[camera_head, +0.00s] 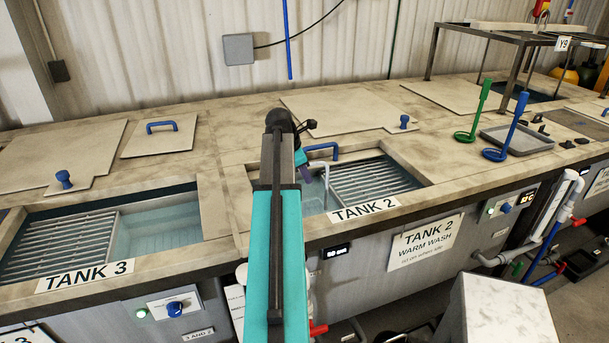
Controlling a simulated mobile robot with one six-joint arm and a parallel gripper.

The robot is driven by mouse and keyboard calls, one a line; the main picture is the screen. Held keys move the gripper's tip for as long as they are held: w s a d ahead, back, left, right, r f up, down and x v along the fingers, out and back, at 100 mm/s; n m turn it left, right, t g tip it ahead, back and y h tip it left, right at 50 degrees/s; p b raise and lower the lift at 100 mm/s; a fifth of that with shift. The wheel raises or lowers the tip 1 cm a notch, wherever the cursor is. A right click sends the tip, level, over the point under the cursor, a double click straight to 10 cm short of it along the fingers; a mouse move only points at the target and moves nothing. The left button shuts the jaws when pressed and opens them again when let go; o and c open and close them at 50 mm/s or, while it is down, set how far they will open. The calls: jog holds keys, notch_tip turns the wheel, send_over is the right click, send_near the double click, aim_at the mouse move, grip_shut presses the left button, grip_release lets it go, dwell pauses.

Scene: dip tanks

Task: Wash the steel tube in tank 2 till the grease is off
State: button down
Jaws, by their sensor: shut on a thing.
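Tank 2 (364,209) is open, with clear water and a slatted rack (375,182) on its right side. My teal arm reaches over its left part and hides much of that side. My gripper (312,172) is partly hidden behind the arm, low over the tank opening. It is shut on the steel tube (326,188), a thin pale piece that stands near upright with its lower end down at the water. The grip itself is hidden. Any grease on the tube is too small to tell.
Tank 3 (84,276) is open at the left, with its own rack and water. A blue lid handle (322,149) stands behind tank 2. Green (475,112) and blue (507,128) ring-ended tools and a grey tray (517,140) are to the right. A white-topped block (505,310) stands in front.

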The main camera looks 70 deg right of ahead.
jog(key=shift+s+d, duration=0.65)
jog(key=shift+s, duration=0.1)
jog(key=shift+w+a+p, duration=0.4)
jog(key=shift+w+a, duration=0.4)
jog(key=shift+w, duration=0.2)
jog(key=shift+w+a+p, duration=0.4)
jog(key=shift+w+a, duration=0.4)
jog(key=shift+w, duration=0.15)
jog(key=shift+d+r, duration=0.1)
jog(key=shift+s+d, duration=0.75)
jog(key=shift+s, duration=0.2)
jog(key=shift+p, duration=0.3)
